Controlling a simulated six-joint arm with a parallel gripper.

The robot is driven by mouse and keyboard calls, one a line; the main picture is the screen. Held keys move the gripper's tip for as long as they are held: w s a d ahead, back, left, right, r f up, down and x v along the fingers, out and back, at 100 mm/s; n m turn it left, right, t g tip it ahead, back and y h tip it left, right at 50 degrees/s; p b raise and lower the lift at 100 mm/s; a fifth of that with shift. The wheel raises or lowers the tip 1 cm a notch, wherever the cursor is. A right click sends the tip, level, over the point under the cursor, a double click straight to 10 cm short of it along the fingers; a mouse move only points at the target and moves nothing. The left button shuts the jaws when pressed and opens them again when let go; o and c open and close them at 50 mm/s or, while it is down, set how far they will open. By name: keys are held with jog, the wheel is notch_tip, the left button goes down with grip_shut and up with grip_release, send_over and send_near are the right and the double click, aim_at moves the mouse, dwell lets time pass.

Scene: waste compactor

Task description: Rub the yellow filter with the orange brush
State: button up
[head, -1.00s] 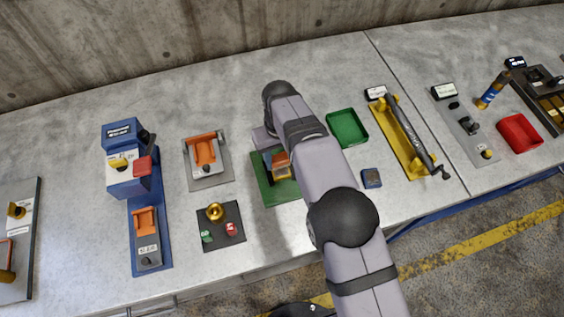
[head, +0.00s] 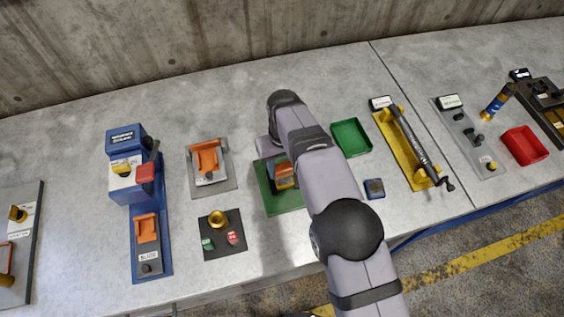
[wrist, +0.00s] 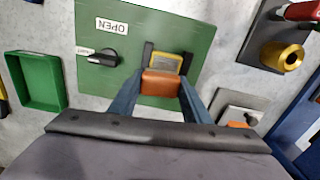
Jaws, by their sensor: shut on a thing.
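My gripper (wrist: 160,95) is shut on the orange brush (wrist: 161,82), a small block held between its two blue-grey fingers. The yellow filter (wrist: 168,62) sits in a dark frame on the green panel (wrist: 105,70), just beyond the brush in the wrist view. The brush overlaps the filter's near part; I cannot tell whether they touch. In the head view, the brush (head: 284,168) shows beside my arm over the green panel (head: 286,201), with much of the panel hidden by the arm.
A black knob (wrist: 103,58) and an OPEN label (wrist: 112,25) are on the panel. A green tray (head: 350,137) stands to its right.

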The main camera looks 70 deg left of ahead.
jog(key=shift+d+b, duration=0.4)
jog(key=shift+d, duration=1.6)
jog(key=shift+s+d, duration=0.1)
jog(key=shift+s, duration=0.3)
jog(key=shift+a+p, duration=0.6)
jog(key=shift+a, duration=2.4)
jog(key=shift+a, duration=0.1)
jog(key=shift+r, duration=0.1)
jog(key=shift+d, duration=3)
notch_tip(320, 180, up, 8)
jog(key=p, duration=0.5)
